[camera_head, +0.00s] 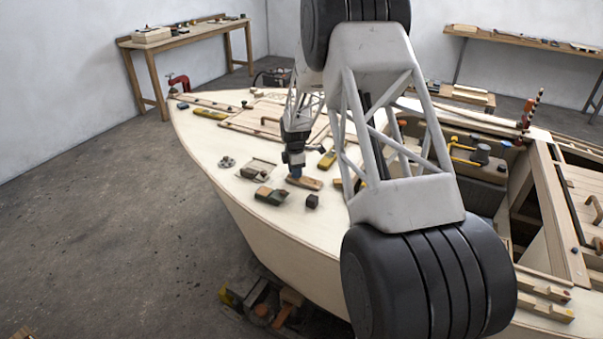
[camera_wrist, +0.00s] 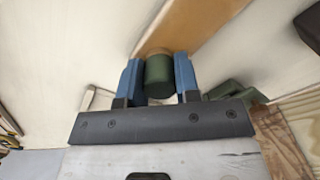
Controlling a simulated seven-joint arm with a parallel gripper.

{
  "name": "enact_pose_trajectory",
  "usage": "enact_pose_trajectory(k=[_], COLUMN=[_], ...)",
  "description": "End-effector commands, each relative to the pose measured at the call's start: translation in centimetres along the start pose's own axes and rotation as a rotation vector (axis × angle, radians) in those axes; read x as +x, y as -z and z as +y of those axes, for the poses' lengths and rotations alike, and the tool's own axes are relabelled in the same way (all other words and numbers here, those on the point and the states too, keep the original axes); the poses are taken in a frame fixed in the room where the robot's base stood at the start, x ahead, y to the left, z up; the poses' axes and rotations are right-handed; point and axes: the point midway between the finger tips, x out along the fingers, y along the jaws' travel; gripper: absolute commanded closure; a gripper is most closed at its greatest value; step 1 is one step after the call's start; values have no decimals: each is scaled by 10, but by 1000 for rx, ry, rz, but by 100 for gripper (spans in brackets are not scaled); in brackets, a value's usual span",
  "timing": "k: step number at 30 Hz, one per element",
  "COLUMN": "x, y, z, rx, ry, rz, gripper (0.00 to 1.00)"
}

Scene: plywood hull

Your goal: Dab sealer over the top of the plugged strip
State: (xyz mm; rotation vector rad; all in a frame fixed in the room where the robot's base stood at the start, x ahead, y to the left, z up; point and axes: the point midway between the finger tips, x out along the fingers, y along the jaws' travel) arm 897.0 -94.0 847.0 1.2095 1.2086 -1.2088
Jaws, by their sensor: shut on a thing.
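My gripper (camera_head: 294,168) is over the pale plywood deck (camera_head: 225,180), pointing down beside a short brown wooden strip (camera_head: 308,184). In the wrist view, its two blue fingers (camera_wrist: 160,82) are shut on a dark green cylinder (camera_wrist: 159,76) with a tan end, which looks like the sealer dabber. The tan end is close to the end of the brown strip (camera_wrist: 205,32). I cannot tell whether it touches. Any plugs in the strip are too small or hidden to make out.
Several small blocks lie nearby on the deck, among them a dark green and brown block (camera_head: 270,195), a dark cube (camera_head: 312,201) and a yellow piece (camera_head: 327,160). A red clamp (camera_head: 179,83) stands at the bow. The open cockpit lies to the right.

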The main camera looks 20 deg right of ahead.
Motion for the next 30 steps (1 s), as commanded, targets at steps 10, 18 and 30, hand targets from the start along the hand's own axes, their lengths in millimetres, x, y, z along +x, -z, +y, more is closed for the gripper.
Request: enact_pose_trajectory(k=[10, 18, 30], x=[-2, 1, 2], y=[15, 12, -6], z=[15, 12, -6], rx=[0, 2, 1], ry=[0, 1, 2], rz=[0, 0, 0], gripper=[92, 92, 92])
